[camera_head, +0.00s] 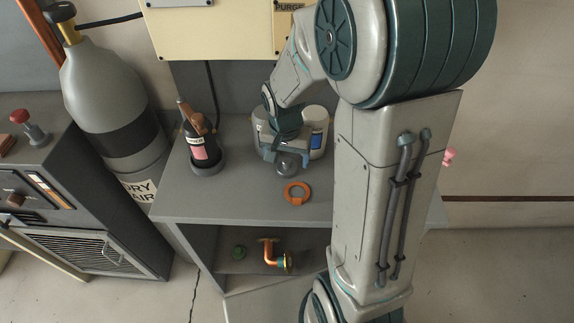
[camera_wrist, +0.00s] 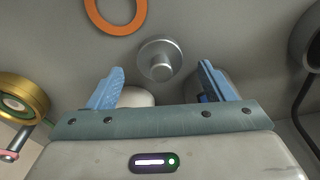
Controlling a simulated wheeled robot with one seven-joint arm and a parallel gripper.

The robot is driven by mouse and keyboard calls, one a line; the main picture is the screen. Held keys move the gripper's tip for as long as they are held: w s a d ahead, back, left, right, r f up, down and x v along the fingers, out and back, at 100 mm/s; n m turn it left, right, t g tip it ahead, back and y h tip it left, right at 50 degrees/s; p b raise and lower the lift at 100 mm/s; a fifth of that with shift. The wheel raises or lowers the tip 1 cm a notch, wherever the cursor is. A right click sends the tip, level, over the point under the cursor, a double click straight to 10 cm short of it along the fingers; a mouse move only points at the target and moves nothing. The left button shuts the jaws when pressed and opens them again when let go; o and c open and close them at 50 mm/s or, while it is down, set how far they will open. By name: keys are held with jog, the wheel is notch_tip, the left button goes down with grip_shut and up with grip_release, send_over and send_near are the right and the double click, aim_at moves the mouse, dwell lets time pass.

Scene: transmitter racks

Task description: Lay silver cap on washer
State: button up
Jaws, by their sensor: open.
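The silver cap (camera_wrist: 160,60) is a round disc with a raised knob, resting on the grey bench top. In the wrist view it lies between and slightly beyond the fingertips of my gripper (camera_wrist: 161,75), which is open and empty. In the head view the cap (camera_head: 287,166) shows just in front of my gripper (camera_head: 286,150). The washer, an orange ring with a small tab (camera_head: 296,193), lies flat on the bench nearer the front edge. Part of it also shows at the top of the wrist view (camera_wrist: 116,14). Cap and washer are apart.
A dark bottle with a brown top (camera_head: 201,145) stands left on the bench (camera_head: 235,195). A gold ringed part (camera_wrist: 22,105) is at the wrist view's left. A copper elbow pipe (camera_head: 270,255) and a green piece (camera_head: 239,253) lie on the lower shelf. My arm hides the bench's right side.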

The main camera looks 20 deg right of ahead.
jog(key=shift+w+d+f, duration=0.1)
jog(key=shift+w+f, duration=0.05)
jog(key=shift+f, duration=0.9)
jog(key=c, duration=1.1)
jog(key=shift+c, duration=0.6)
jog(key=shift+r, duration=0.15)
